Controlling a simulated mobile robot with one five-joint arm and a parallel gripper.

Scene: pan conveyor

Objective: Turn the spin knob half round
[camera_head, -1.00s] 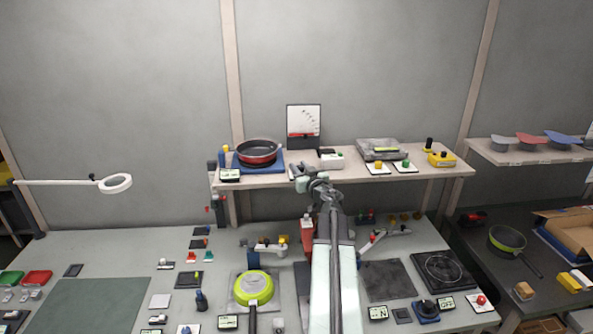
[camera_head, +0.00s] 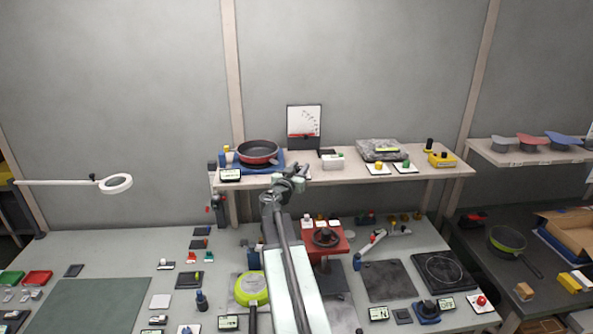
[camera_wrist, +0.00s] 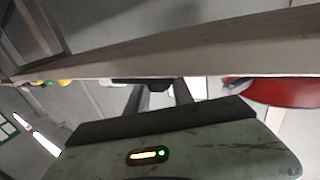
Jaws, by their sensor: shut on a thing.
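My gripper (camera_head: 298,174) is at the front edge of the shelf, right of the red pan (camera_head: 258,153) on its blue base (camera_head: 280,166). In the wrist view the jaws (camera_wrist: 160,93) reach past the pale shelf edge and are shut on a dark thing (camera_wrist: 152,81), mostly hidden. I cannot tell whether it is the spin knob. The red pan's side also shows right of the jaws in the wrist view (camera_wrist: 285,93). A black handwheel on a red box (camera_head: 326,237) stands below on the bench, and a blue knob (camera_head: 427,308) sits farther right; the gripper is away from both.
The shelf (camera_head: 440,172) also bears a dial board (camera_head: 304,122), a white box (camera_head: 332,161), a grey plate unit (camera_head: 380,149) and coloured buttons. The bench below holds a green pan (camera_head: 251,288) and several small fixtures. The air above the shelf is mostly free.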

